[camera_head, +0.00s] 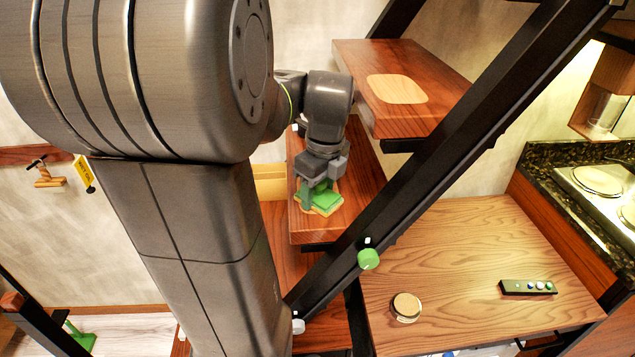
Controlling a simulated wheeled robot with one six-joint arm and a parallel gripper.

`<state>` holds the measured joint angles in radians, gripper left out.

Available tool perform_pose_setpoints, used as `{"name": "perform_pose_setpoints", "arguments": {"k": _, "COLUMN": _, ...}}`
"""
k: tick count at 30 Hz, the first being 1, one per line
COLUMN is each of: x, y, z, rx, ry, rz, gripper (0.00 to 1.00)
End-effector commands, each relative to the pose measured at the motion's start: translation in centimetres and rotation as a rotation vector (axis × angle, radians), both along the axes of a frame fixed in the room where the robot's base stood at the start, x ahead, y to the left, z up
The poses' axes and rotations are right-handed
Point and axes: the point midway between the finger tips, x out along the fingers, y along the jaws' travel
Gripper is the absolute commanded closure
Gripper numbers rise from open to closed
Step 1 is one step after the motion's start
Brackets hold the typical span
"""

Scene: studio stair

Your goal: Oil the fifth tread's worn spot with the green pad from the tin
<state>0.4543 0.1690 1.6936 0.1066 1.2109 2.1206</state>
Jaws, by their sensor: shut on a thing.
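My gripper (320,172) is shut on the green pad (326,202) and points down at a reddish-brown stair tread (362,172). The pad is low over this tread, near its front end. I cannot tell whether it touches the wood. A thin pale edge shows around the pad, perhaps a worn spot mostly hidden under it. The tread above (440,78) has a pale, rounded worn spot (398,88) in full view. I cannot tell which tread is the fifth. A small round container with a tan top (405,307) stands on the wooden table; it may be the tin.
A dark sloping stair beam (450,140) runs close to the right of my gripper, with a green knob (369,259) on it. The wooden table (470,260) is mostly clear, with a dark button strip (528,287) on it. A counter with hobs (597,180) is at right.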

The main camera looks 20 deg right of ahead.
Motion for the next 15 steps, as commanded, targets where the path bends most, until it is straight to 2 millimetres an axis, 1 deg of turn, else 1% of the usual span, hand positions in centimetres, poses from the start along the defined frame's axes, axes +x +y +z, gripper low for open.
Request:
{"name": "perform_pose_setpoints", "arguments": {"k": 5, "x": -0.8, "y": 0.2, "z": -0.2, "rx": 0.003, "ry": 0.007, "rz": -0.001, "gripper": 0.64}}
{"name": "perform_pose_setpoints", "arguments": {"k": 12, "x": -2.8, "y": 0.8, "z": -0.1, "rx": 0.005, "ry": 0.008, "rz": -0.001, "gripper": 0.64}}
{"name": "perform_pose_setpoints", "arguments": {"k": 15, "x": -3.4, "y": 0.9, "z": 0.0, "rx": 0.004, "ry": 0.007, "rz": -0.001, "gripper": 0.64}}
